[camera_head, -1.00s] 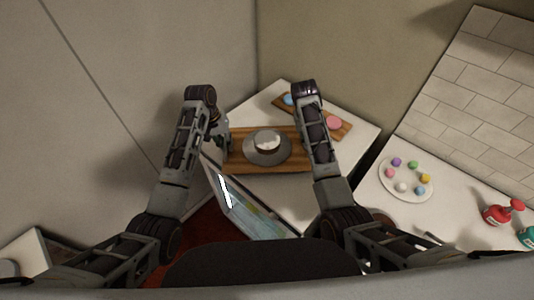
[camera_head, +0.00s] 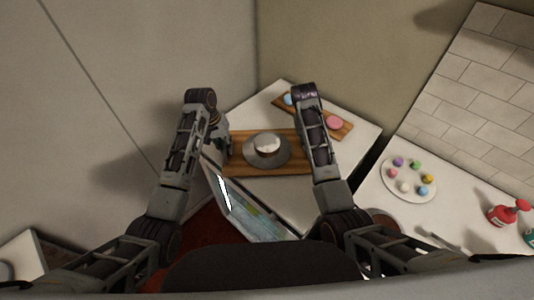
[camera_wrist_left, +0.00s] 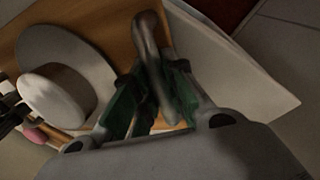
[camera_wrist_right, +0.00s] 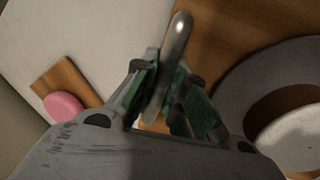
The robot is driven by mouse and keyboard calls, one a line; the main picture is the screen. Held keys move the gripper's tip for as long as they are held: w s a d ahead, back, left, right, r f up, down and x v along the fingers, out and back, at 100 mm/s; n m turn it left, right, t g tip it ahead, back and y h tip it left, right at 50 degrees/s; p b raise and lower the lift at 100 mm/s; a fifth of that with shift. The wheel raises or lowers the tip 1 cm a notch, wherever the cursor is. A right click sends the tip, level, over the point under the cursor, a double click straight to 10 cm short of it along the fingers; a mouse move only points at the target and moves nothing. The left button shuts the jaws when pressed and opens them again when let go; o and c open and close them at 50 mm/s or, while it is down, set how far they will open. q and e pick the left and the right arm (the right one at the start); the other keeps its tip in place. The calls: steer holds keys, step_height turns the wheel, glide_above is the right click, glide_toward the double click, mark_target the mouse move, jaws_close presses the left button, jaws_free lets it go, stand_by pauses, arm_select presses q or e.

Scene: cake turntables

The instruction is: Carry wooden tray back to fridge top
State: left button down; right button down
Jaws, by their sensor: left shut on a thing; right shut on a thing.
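The wooden tray (camera_head: 235,160) is a flat brown board over the white fridge top. It carries a grey round turntable (camera_head: 284,161) with a white-topped cake (camera_head: 267,142). My left gripper (camera_head: 216,131) is at the tray's left end. In the left wrist view my left gripper (camera_wrist_left: 152,92) is shut on a metal handle (camera_wrist_left: 150,45) of the tray. In the right wrist view my right gripper (camera_wrist_right: 168,92) is shut on the other metal handle (camera_wrist_right: 178,35). In the head view my right forearm hides that grip. I cannot tell whether the tray touches the fridge top.
A smaller wooden board (camera_head: 318,116) with blue and pink items lies behind the tray, close to my right arm. The fridge's front (camera_head: 240,205) faces me. Walls stand behind.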

arm_select(q)
steer(key=shift+f, duration=0.2)
arm_select(e)
steer(key=shift+f, duration=0.2)
arm_select(q)
steer(key=c, duration=1.9)
jaws_free()
steer(key=shift+f, duration=0.1)
arm_select(e)
steer(key=c, duration=1.9)
jaws_free()
steer(key=shift+f, duration=0.1)
arm_select(q)
steer(key=o, duration=0.4)
arm_select(e)
steer(key=o, duration=0.4)
arm_select(q)
steer(key=shift+o, duration=0.2)
arm_select(e)
steer(key=shift+o, duration=0.2)
arm_select(q)
steer(key=shift+r, duration=0.2)
step_height(320, 180, up, 11)
steer(key=a, duration=0.2)
steer(key=shift+a+r, duration=0.2)
steer(key=shift+r, duration=0.25)
arm_select(e)
steer(key=shift+r, duration=0.25)
